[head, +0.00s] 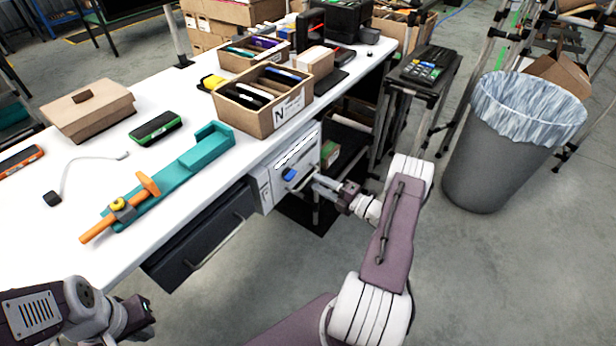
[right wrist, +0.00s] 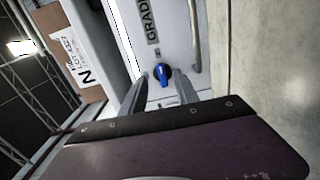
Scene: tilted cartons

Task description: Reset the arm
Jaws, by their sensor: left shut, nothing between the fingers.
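My right gripper (head: 315,186) is at the front of a light grey cabinet unit (head: 265,190) under the table. In the right wrist view my right gripper (right wrist: 163,85) has its fingers apart, with a small blue knob-like part (right wrist: 162,74) showing between and beyond the tips. The blue part (head: 289,174) also shows in the head view, just left of the fingers; I cannot tell whether they touch it. My left gripper (head: 138,318) is low at the left, in front of the table's near edge. It is shut and its fingertips are hard to make out.
The white table (head: 70,235) holds a teal holder (head: 190,167), an orange-handled tool (head: 120,207), a cardboard box (head: 88,110) and a divided carton (head: 265,100). A dark drawer (head: 205,240) is beneath. A lined bin (head: 510,150) stands at right; floor is clear before it.

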